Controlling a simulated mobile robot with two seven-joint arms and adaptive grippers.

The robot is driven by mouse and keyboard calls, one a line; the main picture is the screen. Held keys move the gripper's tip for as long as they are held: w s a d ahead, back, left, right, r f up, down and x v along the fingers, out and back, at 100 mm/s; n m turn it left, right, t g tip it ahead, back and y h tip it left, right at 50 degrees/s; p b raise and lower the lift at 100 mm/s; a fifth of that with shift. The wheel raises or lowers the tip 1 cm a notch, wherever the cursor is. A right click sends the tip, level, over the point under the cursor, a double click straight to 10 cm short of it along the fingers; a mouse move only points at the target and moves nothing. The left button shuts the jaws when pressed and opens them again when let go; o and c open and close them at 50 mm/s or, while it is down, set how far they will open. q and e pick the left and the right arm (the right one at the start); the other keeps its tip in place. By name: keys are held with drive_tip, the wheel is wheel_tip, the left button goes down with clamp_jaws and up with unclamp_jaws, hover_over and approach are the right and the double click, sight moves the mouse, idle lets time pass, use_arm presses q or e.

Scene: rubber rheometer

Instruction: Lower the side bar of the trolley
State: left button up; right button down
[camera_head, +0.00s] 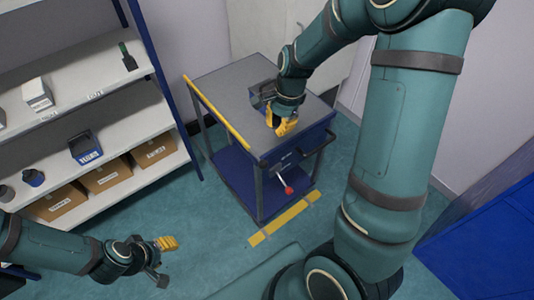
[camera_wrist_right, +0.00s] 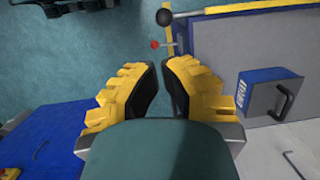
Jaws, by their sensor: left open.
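The trolley (camera_head: 225,85) has a grey top and blue sides. A yellow side bar (camera_head: 215,108) runs along its left edge, level with the top. In the right wrist view this bar (camera_wrist_right: 250,9) runs along the top right, with a black ball (camera_wrist_right: 165,17) at its end. A red knob (camera_head: 289,190) on a short lever sticks out from the near side and also shows in the wrist view (camera_wrist_right: 155,44). My right gripper (camera_head: 285,127) is above the near part of the top, empty, with a narrow gap between its fingers. My left gripper (camera_head: 168,258) is open and empty, left of the trolley.
A small box with a handle (camera_head: 262,94) sits on the trolley top, partly behind my right gripper. A shelf rack (camera_head: 110,125) with bins and cardboard boxes stands at the left. A blue cabinet (camera_head: 485,240) is at the lower right. Yellow tape (camera_head: 283,219) marks the floor.

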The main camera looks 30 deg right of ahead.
wheel_tip(320, 180, down, 14)
drive_tip(key=a+b, duration=0.2)
drive_tip(key=shift+w+a, duration=0.15)
drive_tip(key=shift+a, duration=0.2)
drive_tip(key=shift+r, duration=0.15)
wheel_tip(320, 180, down, 9)
drive_tip(key=b, duration=0.5)
drive_tip(key=shift+r+b, duration=0.15)
drive_tip(key=shift+b, duration=0.2)
drive_tip(key=shift+r, duration=0.1)
